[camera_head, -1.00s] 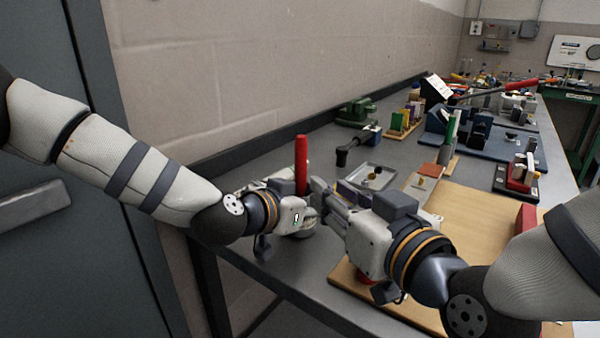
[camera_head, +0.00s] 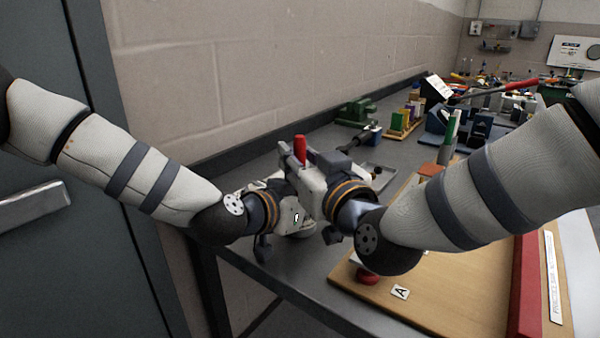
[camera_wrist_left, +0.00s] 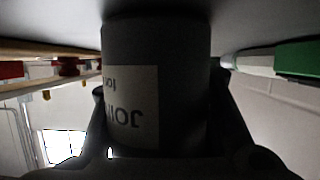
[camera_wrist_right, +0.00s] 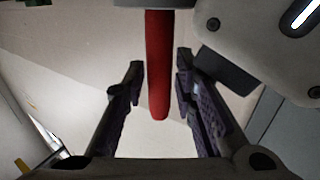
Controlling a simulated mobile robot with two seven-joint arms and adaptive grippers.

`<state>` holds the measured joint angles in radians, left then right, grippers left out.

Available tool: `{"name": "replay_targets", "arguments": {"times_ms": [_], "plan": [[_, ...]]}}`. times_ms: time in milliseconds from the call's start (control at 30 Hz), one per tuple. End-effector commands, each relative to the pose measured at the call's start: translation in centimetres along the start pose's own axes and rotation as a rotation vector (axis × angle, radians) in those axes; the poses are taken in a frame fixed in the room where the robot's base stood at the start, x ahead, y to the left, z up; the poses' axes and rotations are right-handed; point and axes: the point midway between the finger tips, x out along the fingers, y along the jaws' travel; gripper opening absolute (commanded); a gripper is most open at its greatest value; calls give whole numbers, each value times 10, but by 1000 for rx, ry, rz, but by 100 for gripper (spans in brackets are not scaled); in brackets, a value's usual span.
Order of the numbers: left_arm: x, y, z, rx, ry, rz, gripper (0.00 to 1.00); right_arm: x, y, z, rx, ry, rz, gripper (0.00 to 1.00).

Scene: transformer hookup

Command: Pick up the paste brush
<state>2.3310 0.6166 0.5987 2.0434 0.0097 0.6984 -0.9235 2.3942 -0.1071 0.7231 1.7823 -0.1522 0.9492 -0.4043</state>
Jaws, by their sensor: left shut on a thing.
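The paste brush shows as a red handle (camera_head: 300,150) standing upright near the table's left edge. The right wrist view also shows the red handle (camera_wrist_right: 158,70), and its lower end is hidden. My right gripper (camera_wrist_right: 160,78) is open, with one finger on each side of the handle and gaps visible on both sides. My left gripper (camera_wrist_left: 155,110) is shut on a dark can (camera_wrist_left: 155,50) with a pale printed label. In the head view the can is mostly hidden behind my wrists.
A wooden board (camera_head: 440,290) with a red edge block (camera_head: 524,285) lies at the right front. A grey tray (camera_head: 383,176) sits just beyond my right gripper. A green vise-like tool (camera_head: 356,111) and colored blocks stand farther back along the wall.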

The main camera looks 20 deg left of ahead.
Motion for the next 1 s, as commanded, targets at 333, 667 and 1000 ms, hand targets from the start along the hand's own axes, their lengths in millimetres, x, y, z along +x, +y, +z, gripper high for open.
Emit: {"name": "replay_targets", "arguments": {"times_ms": [333, 667, 1000], "plan": [[0, 0, 0, 0, 1, 0, 3, 0, 0, 0, 0, 1, 1, 0], [0, 0, 0, 0, 1, 0, 3, 0, 1, -36, -3, 8, 2, 0], [0, 0, 0, 0, 1, 0, 3, -1, 0, -99, 0, 1, 1, 0]]}}
